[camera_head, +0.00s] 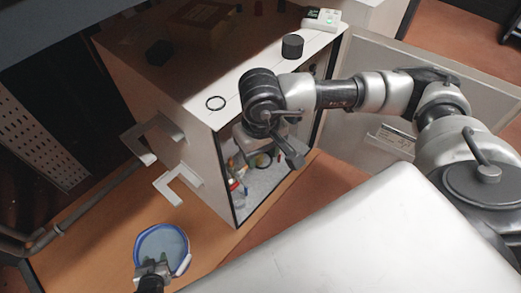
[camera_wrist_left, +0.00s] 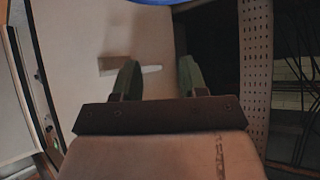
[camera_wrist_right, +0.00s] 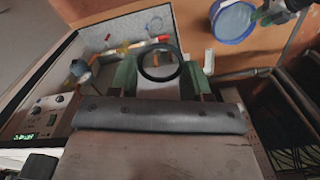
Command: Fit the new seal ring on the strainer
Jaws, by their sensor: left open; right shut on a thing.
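My right gripper (camera_head: 292,152) is in front of the open cabinet; in the right wrist view (camera_wrist_right: 160,72) its fingers are shut on a black seal ring (camera_wrist_right: 160,48), which stands out beyond the fingertips. I cannot pick out the strainer with certainty.
The cabinet (camera_head: 185,130) stands open, with small red, yellow and white parts inside. The orange floor around the bucket is clear.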

